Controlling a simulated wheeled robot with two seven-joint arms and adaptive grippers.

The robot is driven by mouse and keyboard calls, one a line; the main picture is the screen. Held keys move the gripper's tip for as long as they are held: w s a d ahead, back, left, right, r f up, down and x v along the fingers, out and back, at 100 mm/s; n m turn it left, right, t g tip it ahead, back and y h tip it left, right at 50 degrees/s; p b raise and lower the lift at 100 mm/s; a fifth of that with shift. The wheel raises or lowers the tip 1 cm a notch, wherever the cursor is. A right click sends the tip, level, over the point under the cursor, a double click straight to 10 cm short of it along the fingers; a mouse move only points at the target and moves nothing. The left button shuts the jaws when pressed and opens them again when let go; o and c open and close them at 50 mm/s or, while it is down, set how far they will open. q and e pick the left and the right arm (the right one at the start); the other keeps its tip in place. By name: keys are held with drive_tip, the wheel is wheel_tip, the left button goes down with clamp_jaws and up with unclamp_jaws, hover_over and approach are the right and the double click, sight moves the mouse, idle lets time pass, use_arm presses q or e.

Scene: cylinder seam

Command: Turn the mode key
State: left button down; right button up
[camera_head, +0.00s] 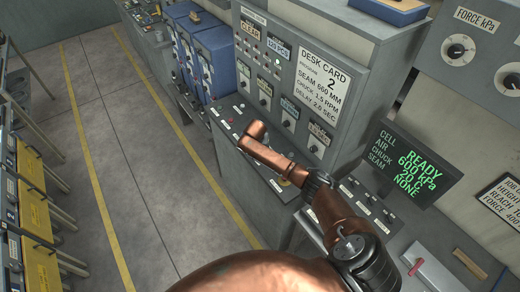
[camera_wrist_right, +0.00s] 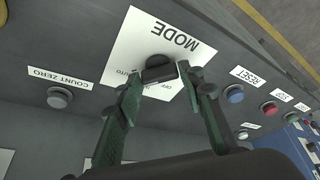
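The mode key (camera_wrist_right: 159,72) is a dark knob on a white plate marked MODE, with AUTO and OFF lettering, in the right wrist view. My right gripper (camera_wrist_right: 161,77) has its two green fingers apart, one on either side of the key, with the tips close to it. I cannot tell whether they touch it. The fingers partly cover the plate. In the head view my copper arm reaches over the desk, and the mode key and the right fingertips are hidden or too small to tell. My left gripper is not in view.
The head view shows a desk card (camera_head: 320,84) and a status screen (camera_head: 410,160) reading READY. Open floor (camera_head: 130,130) lies left.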

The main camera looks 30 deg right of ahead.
drive_tip(key=o, duration=0.4)
drive_tip(key=shift+c, duration=0.2)
drive_tip(key=shift+r, duration=0.15)
drive_tip(key=v, duration=1.1)
drive_tip(key=shift+a+r, duration=0.2)
drive_tip(key=shift+r, duration=0.1)
drive_tip(key=shift+s, duration=0.1)
